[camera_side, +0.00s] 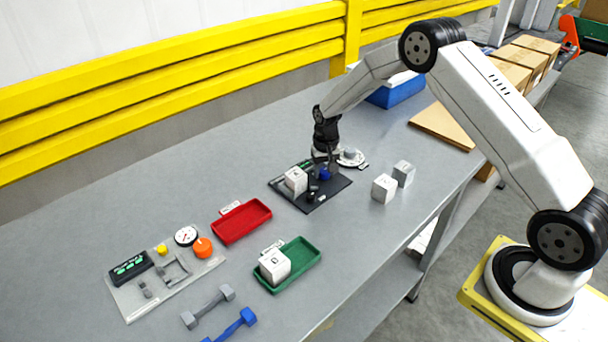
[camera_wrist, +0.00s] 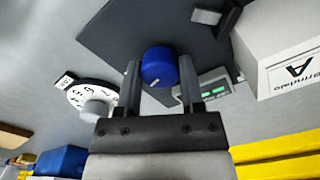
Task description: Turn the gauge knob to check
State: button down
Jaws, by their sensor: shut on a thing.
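A blue knob (camera_side: 325,174) with a white pointer line stands on a dark plate (camera_side: 333,190) with a small display. In the wrist view the blue knob (camera_wrist: 158,66) sits between the two fingers of my gripper (camera_wrist: 159,70). My gripper (camera_side: 326,164) points down and is shut on this knob. A white numbered dial (camera_side: 351,158) with a grey knob lies just beyond the plate; it also shows in the wrist view (camera_wrist: 92,92). A pale cube (camera_side: 296,180) sits on the same plate and shows a letter A in the wrist view (camera_wrist: 284,50).
Two grey cubes (camera_side: 384,188) stand right of the plate. A red tray (camera_side: 241,222) and a green tray (camera_side: 303,266) holding a cube lie nearer. A panel (camera_side: 132,300) with an orange knob (camera_side: 203,247) and dumbbell-shaped parts (camera_side: 208,306) are at front left.

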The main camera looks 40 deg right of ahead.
aim_at(324, 171)
jog(key=shift+r+m, duration=0.1)
jog(key=shift+m, duration=1.6)
jog(key=shift+c, duration=1)
grip_release()
jog(key=shift+r, duration=3.9)
